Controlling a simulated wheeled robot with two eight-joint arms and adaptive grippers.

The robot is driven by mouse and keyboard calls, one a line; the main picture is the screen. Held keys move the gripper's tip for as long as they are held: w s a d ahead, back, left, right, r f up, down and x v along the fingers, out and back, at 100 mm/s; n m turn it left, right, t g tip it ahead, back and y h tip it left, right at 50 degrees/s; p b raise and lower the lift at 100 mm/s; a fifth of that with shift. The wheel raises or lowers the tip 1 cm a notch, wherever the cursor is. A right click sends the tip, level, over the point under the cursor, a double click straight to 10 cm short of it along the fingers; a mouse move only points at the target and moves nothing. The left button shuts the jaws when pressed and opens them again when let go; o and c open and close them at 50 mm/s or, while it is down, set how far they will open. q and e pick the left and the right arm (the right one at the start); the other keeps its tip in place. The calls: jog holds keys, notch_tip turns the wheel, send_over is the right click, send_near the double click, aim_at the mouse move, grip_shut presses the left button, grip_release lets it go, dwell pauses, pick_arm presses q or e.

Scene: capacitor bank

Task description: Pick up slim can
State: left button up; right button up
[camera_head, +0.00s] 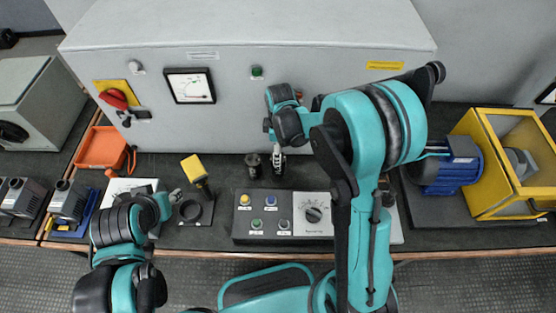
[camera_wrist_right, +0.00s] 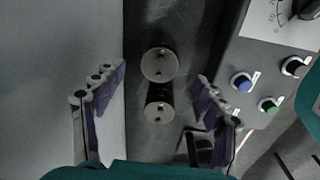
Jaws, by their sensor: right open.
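Two dark round cans stand close together beside the cabinet. In the right wrist view one has a wider top (camera_wrist_right: 158,65), and the other (camera_wrist_right: 158,103) looks narrower, with part of its side showing. In the head view the left can shows as a small black cylinder (camera_head: 253,162); the other is partly hidden by my right gripper (camera_head: 278,152). My right gripper (camera_wrist_right: 156,100) is open, its fingers apart on either side of the narrower can, with nothing held. My left gripper (camera_head: 176,196) is low at the left, small and unclear.
A control box (camera_head: 262,226) with buttons and a dial stands in front of the cans. The grey cabinet (camera_head: 240,110) rises behind. A yellow-headed tool (camera_head: 195,168) and black ring (camera_head: 190,211) lie left. A blue motor (camera_head: 452,165) and yellow frame (camera_head: 480,125) are right.

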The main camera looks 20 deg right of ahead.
jog(key=shift+w+a+f+n, duration=0.15)
jog(key=shift+f+n, duration=0.25)
jog(key=shift+f, duration=0.5)
notch_tip(320, 180, down, 2)
jog(key=shift+w+f+b, duration=0.1)
jog(key=shift+f+b, duration=0.05)
jog(key=shift+b, duration=0.2)
notch_tip(320, 180, down, 6)
jog(key=b, duration=0.2)
jog(key=shift+r+b, duration=0.2)
jog(key=shift+b, duration=0.1)
jog(key=shift+r, duration=0.1)
jog(key=c, duration=1.6)
jog(key=shift+r, duration=0.1)
